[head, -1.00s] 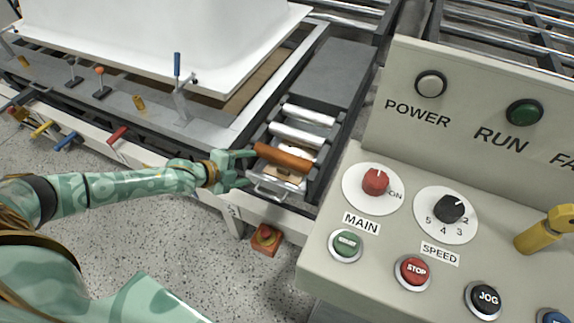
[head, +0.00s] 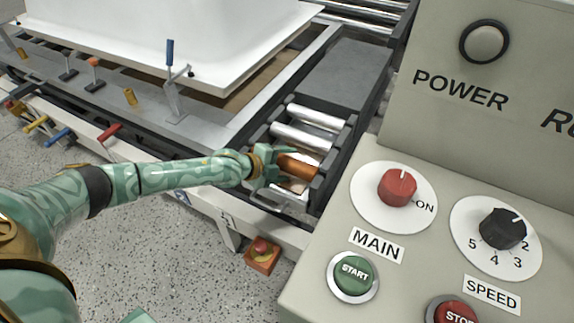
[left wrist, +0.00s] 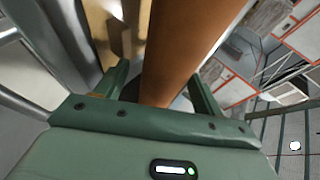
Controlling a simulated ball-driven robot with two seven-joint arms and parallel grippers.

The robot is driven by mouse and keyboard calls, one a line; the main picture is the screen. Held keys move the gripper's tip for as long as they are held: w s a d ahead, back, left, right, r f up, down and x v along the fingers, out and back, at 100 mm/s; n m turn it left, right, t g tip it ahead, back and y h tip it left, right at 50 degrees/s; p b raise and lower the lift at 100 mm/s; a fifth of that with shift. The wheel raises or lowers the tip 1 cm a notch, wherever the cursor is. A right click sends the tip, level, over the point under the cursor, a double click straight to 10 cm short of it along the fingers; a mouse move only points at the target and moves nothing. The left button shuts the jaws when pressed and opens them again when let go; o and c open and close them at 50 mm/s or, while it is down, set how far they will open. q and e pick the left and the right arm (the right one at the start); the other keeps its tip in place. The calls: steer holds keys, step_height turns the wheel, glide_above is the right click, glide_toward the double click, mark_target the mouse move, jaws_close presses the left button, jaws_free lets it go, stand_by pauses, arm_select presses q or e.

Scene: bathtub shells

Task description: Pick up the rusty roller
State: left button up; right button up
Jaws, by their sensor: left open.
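The rusty roller (head: 297,166) is an orange-brown cylinder in the short roller frame, in front of the shiny rollers. My left gripper (head: 282,170) is at the roller's left part and hides some of it. In the left wrist view the roller (left wrist: 184,45) runs between the two open fingers of the left gripper (left wrist: 160,85). The fingers stand on either side of it, and I cannot tell whether either one touches it. My right gripper is not in view.
Shiny rollers (head: 303,136) lie just behind the rusty one. A control panel (head: 330,255) with knobs and buttons fills the right side. A white tub shell (head: 170,35) stands at the back left.

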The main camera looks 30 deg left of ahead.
arm_select(q)
steer(key=shift+r, duration=0.15)
steer(key=c, duration=1.4)
